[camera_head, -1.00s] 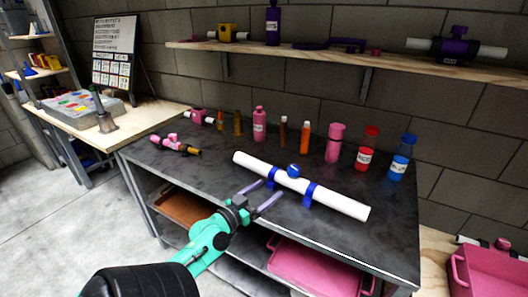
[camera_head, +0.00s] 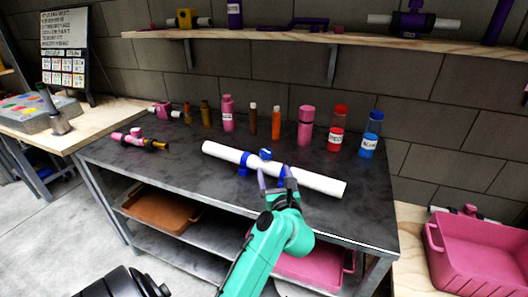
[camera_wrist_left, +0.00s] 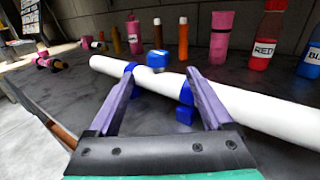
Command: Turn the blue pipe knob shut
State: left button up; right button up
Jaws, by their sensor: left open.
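The blue knob (camera_head: 265,154) sits on top of a white pipe (camera_head: 220,151) on the dark metal table. Blue clamps hold the pipe, one on each side of the knob. My left gripper (camera_head: 274,178) is open at the near side of the pipe, with its fingers pointing toward the knob. In the left wrist view the blue knob (camera_wrist_left: 157,60) shows beyond the pipe (camera_wrist_left: 250,108), between the two purple-grey fingers (camera_wrist_left: 160,85). The fingers look apart from the knob. My right gripper is not in view.
Several bottles stand behind the pipe, including a red one (camera_head: 336,132) and a blue one (camera_head: 371,135). A pink pipe piece (camera_head: 138,139) lies at the table's left. A pink bin (camera_head: 480,255) is at the right. A wooden shelf (camera_head: 340,38) runs above.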

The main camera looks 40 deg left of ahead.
aim_at(266, 154)
pick_arm(q)
jog(key=p+x, duration=0.1)
jog(key=x, duration=1.3)
jog(key=shift+a, duration=0.25)
